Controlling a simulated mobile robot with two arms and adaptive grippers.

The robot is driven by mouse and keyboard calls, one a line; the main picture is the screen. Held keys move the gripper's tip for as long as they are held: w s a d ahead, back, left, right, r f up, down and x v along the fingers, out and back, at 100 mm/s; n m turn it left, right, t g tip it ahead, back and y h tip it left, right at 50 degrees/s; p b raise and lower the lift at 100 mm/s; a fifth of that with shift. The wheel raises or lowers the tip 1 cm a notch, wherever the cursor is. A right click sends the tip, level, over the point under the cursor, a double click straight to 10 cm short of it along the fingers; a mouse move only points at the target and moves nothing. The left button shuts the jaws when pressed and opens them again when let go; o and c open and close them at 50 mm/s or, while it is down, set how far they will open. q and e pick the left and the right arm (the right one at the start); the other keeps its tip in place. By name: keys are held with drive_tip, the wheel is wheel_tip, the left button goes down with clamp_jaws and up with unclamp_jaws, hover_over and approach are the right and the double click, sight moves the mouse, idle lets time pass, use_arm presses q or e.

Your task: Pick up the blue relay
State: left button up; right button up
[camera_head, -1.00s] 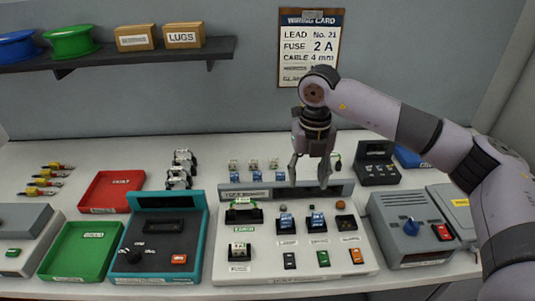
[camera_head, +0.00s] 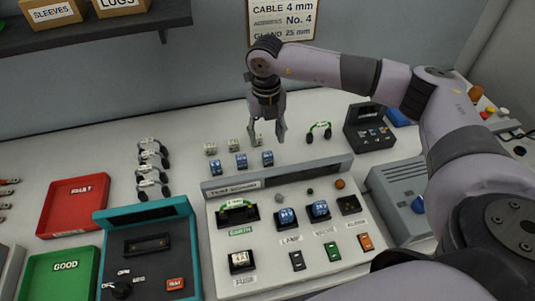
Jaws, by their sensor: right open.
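Several blue relays show in the head view. Three stand in a row behind the test board: a left one (camera_head: 216,167), a middle one (camera_head: 241,161) and a right one (camera_head: 267,158). Two more sit in sockets on the board, one over the LAMP label (camera_head: 287,216) and one to its right (camera_head: 320,208). My right gripper (camera_head: 268,136) is open, pointing down with nothing between its fingers. In the picture its fingertips are just above the right relay of the back row; its height over the table is hard to tell. My left gripper is not in view.
Pale fuse-like blocks (camera_head: 234,145) stand behind the relays. The test board (camera_head: 222,270) fills the front middle, with a teal-framed device (camera_head: 187,238) beside it. Red (camera_head: 73,204) and green (camera_head: 58,276) trays lie left. A green-banded lead (camera_head: 319,132) lies right of the gripper.

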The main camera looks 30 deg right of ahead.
sight(268, 154)
drive_tip(key=f+p, duration=0.1)
drive_tip(key=f, duration=0.3)
drive_tip(key=shift+w+f, duration=0.15)
drive_tip(key=shift+w, duration=0.05)
drive_tip(key=shift+f, duration=0.2)
drive_tip(key=shift+s+f, duration=0.1)
drive_tip(key=shift+f, duration=0.05)
drive_tip(key=f+p, duration=0.1)
drive_tip(key=f, duration=0.1)
drive_tip(key=f+p, duration=0.1)
drive_tip(key=f, duration=0.1)
drive_tip(key=shift+s+d+f+p, duration=0.1)
drive_tip(key=shift+d+f+p, duration=0.1)
drive_tip(key=shift+f+p, duration=0.1)
drive_tip(key=shift+f, duration=0.25)
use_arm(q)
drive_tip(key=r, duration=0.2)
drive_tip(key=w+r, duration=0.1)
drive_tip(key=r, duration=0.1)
use_arm(e)
drive_tip(key=shift+c, duration=0.4)
drive_tip(key=c, duration=1)
drive_tip(key=shift+r, duration=0.15)
